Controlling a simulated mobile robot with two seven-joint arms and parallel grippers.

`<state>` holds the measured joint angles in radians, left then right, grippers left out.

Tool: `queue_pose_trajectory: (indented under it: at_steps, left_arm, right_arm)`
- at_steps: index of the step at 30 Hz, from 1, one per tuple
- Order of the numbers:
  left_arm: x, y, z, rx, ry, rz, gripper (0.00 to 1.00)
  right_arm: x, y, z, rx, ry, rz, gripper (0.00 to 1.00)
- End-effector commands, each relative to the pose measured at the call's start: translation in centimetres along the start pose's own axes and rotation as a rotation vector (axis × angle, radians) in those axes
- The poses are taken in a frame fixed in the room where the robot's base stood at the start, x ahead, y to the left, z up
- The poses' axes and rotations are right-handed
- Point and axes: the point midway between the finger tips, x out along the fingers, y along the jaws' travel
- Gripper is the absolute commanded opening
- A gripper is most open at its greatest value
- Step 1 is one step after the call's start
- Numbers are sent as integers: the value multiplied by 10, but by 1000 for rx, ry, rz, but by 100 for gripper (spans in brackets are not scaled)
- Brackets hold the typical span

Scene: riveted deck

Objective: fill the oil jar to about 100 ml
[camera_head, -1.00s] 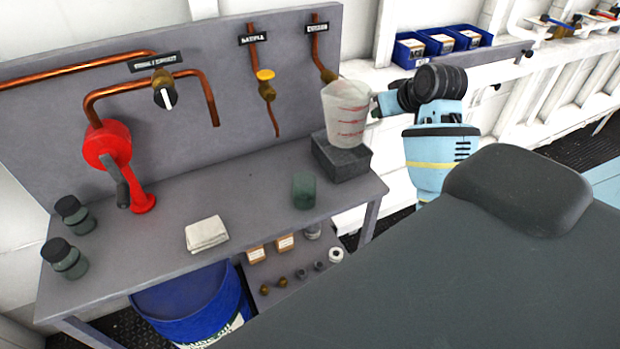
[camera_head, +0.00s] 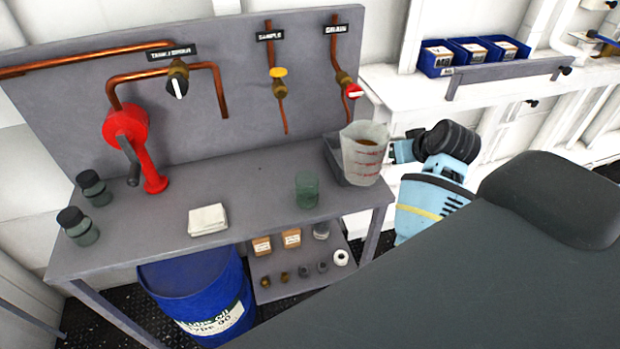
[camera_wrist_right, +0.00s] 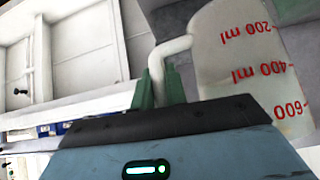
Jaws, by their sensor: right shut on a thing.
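A translucent measuring jug (camera_head: 362,165) with red marks is in my right gripper (camera_head: 400,150), at the bench's right end in front of a dark grey block or tray (camera_head: 335,157). Brown liquid shows inside its mouth; its level against the marks is unclear. In the right wrist view, the green fingers (camera_wrist_right: 160,88) are closed around the handle of the jug (camera_wrist_right: 235,60); its 200, 400 and 600 marks appear upside down. A small open green glass jar (camera_head: 307,190) stands on the bench, apart from the jug; its contents are unclear. My left gripper is out of view.
The bench (camera_head: 255,190) also holds a folded white cloth (camera_head: 207,219), two black-lidded jars (camera_head: 78,226) and a red hand pump (camera_head: 128,135). A yellow-knobbed sample valve (camera_head: 278,80) and a red-knobbed drain valve (camera_head: 354,91) are on the back panel. A blue drum (camera_head: 200,295) stands below.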

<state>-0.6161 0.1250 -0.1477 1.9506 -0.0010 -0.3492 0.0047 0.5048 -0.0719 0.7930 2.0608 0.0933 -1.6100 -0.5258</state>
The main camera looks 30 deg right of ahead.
Motion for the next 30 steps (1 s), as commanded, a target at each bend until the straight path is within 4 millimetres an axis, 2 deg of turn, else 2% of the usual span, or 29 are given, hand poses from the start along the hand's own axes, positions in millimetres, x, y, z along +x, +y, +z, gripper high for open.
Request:
queue_pose_trajectory:
  at_steps: [14, 30]
  left_arm:
    - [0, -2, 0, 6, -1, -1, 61]
    - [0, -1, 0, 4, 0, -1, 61]
  right_arm:
    - [-1, -2, -2, -20, -2, 19, 0]
    - [-10, -19, -16, -193, -48, 192, 0]
